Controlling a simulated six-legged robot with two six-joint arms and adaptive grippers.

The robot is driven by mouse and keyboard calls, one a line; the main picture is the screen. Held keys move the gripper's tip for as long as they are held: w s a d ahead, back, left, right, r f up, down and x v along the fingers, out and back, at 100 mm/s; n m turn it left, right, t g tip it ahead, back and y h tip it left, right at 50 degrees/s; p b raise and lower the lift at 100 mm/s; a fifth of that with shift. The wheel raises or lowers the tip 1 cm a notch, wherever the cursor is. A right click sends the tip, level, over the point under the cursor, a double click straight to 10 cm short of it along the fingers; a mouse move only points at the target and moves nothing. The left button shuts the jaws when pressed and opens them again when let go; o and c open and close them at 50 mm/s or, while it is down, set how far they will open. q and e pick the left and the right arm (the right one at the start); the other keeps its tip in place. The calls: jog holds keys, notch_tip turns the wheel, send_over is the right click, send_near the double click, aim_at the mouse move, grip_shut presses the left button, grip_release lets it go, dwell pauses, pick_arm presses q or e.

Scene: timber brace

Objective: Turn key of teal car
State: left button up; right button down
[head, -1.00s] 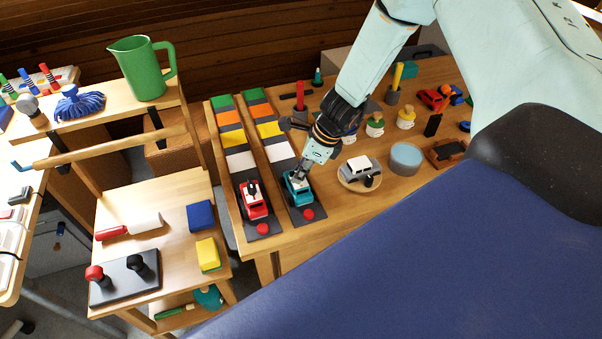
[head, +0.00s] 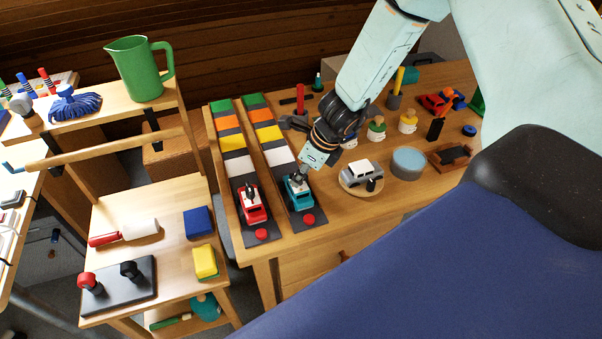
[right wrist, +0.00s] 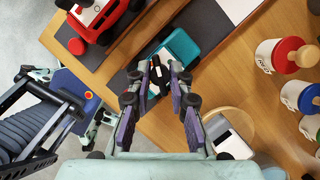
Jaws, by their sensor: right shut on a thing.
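The teal car (head: 297,193) stands on the right-hand dark track of the table, near its front end. It also shows in the right wrist view (right wrist: 184,46). My right gripper (head: 301,176) is over the car's roof, pointing down. In the right wrist view an arm part of mine shows at the left; whether my left gripper is there I cannot tell.
A red car (head: 251,206) stands on the neighbouring track to the left. Red buttons (head: 309,219) sit at the track ends.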

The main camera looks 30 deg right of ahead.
jog(key=c, duration=1.2)
grip_release()
